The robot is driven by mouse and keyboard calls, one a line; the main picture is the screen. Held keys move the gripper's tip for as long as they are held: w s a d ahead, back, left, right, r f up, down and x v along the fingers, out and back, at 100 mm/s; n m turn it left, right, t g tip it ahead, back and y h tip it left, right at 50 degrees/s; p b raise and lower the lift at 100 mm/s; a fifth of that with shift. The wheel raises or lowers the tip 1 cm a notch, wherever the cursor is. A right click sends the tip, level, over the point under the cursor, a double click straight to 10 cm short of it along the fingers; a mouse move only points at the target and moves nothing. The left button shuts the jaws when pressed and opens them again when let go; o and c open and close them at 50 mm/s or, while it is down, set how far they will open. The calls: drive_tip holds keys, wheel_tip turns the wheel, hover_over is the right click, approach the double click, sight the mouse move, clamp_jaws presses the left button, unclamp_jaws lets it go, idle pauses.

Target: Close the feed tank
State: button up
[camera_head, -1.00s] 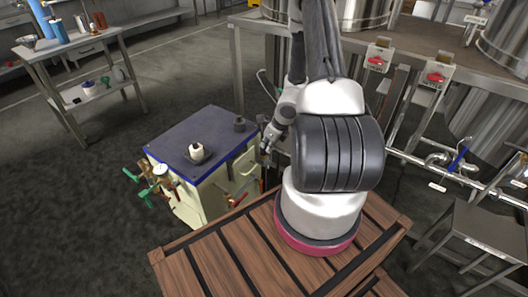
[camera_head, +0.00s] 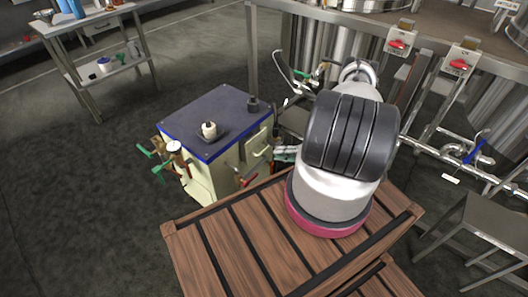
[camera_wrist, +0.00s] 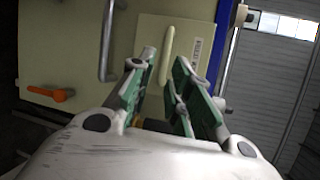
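A cream cabinet with a dark, blue-edged top (camera_head: 215,118) stands left of my arm. I cannot tell for sure whether it is the feed tank. Its side bears a cream panel with a bar handle (camera_head: 262,152). In the wrist view the handle (camera_wrist: 169,48) is upright, beside a label too blurred to read. My gripper (camera_wrist: 165,62) is open, its green-padded fingers pointing at the handle, which shows between and beyond the tips. Contact is not visible. In the head view my gripper (camera_head: 285,153) is partly hidden by my arm. Whether the panel is ajar cannot be told.
A red-handled valve (camera_head: 245,179) and green-handled valves (camera_head: 160,165) jut from the cabinet. An orange knob (camera_wrist: 62,95) and a metal bar (camera_wrist: 106,40) are left of the handle. Steel tanks and pipes (camera_head: 480,150) stand to the right. Floor left of the cabinet is clear.

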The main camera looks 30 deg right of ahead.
sight(264, 151)
drive_tip(key=shift+n, duration=0.7)
drive_tip(key=x, duration=0.5)
drive_tip(key=r+x, duration=0.1)
drive_tip(key=x, duration=0.1)
drive_tip(key=shift+w+a+f, duration=0.15)
drive_tip(key=shift+w+a, duration=0.2)
drive_tip(key=shift+c, duration=0.3)
clamp_jaws()
